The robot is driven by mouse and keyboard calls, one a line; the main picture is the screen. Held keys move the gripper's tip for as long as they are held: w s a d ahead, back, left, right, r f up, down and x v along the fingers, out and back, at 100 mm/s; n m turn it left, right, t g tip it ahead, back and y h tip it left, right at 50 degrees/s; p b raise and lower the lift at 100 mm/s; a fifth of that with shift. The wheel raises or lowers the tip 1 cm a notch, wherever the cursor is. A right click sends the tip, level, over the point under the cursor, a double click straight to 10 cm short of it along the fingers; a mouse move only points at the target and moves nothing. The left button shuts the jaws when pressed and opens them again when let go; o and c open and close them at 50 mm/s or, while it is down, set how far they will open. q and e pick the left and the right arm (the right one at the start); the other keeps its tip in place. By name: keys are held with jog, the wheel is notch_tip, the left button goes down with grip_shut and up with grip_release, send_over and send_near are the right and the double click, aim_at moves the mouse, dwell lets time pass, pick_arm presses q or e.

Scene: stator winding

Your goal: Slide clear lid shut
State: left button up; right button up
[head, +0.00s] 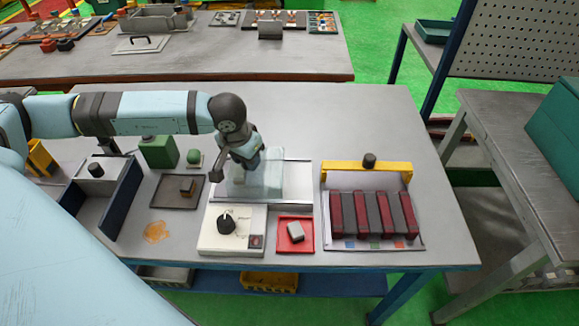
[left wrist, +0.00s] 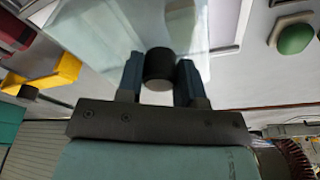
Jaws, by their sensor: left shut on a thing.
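The clear lid (head: 262,187) lies over a pale metal-framed tray (head: 297,184) in the middle of the table. It also fills the upper middle of the left wrist view (left wrist: 95,35) as a see-through box shape. My left gripper (left wrist: 160,78) is shut on the lid's dark round knob (left wrist: 160,64), with one blue-grey finger on each side. In the head view my left arm comes in from the left and its wrist hides part of the lid and the knob. My right gripper is in neither view.
A white box with a black dial (head: 228,242) and a red tray (head: 308,220) sit in front. A yellow-handled rack of red and grey bars (head: 349,214) stands right. A green box (head: 159,152) and green knob (head: 194,156) are left. The table's back right is bare.

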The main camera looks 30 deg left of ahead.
aim_at(231, 164)
pick_arm(q)
jog(key=shift+s+a+b, duration=0.3)
jog(key=shift+s+a, duration=0.3)
jog(key=shift+a, duration=0.35)
jog(key=shift+s+a+b, duration=0.25)
jog(key=shift+s+a, duration=0.3)
jog(key=shift+a, duration=0.35)
jog(key=o, duration=0.7)
jog(key=shift+r, duration=0.1)
jog(key=shift+r+p, duration=1.55)
jog(key=shift+r, duration=1.35)
jog(key=shift+s+f, duration=0.1)
